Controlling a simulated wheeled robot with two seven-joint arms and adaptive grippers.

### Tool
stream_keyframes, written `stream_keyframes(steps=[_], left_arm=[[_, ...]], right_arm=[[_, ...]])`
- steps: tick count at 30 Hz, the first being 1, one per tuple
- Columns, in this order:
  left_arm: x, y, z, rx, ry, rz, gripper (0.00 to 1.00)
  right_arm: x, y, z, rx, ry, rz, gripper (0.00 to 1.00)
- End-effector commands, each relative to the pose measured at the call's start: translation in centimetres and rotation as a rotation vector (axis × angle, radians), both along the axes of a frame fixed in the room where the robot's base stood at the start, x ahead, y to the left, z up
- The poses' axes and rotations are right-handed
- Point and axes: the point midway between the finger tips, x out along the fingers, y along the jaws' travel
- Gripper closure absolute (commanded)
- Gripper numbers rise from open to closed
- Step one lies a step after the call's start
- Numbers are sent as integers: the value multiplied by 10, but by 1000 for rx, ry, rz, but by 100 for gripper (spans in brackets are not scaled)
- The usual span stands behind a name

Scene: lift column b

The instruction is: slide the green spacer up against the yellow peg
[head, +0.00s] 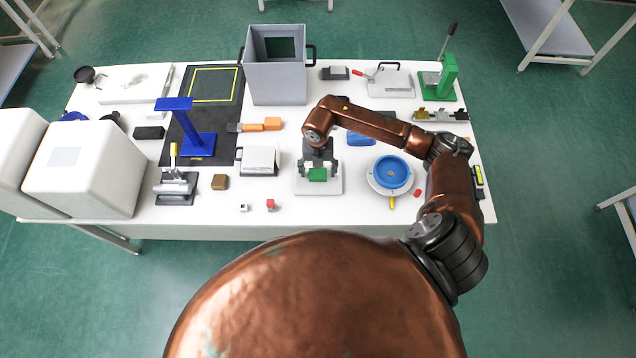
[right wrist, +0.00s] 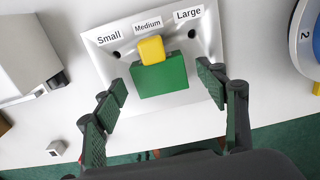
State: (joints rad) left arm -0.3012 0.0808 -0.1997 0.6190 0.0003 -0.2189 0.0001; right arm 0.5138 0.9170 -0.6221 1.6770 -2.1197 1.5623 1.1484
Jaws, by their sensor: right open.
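The green spacer (right wrist: 160,80) is a green block on a pale board (right wrist: 186,112) labelled Small, Medium and Large; it also shows in the head view (head: 318,175). The yellow peg (right wrist: 151,48) stands by the Medium label, at the spacer's far edge. It overlaps that edge in the right wrist view, so I cannot tell whether they touch. The head view hides the peg behind my gripper. My right gripper (right wrist: 161,78) is open, its fingers on either side of the spacer with gaps; it also shows in the head view (head: 318,168). My left gripper is not in view.
A blue round dial (head: 393,172) stands right of the board, and a white box-shaped device (head: 259,161) stands left. A small red-topped object (head: 270,204) lies at the front left. A grey bin (head: 277,85) is farther back. The table's front edge is close.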

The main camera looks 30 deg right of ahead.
Motion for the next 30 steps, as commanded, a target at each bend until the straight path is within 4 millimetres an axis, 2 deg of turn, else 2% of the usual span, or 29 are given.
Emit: stream_keyframes(steps=[9,15,21,30], left_arm=[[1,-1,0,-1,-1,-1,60],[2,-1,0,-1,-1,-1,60],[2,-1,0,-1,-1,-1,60],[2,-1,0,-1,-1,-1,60]], right_arm=[[2,-1,64,-3,-5,1,34],[1,-1,97,-2,-3,0,34],[1,0,112,-2,-3,0,34],[1,0,113,-1,-2,0,34]])
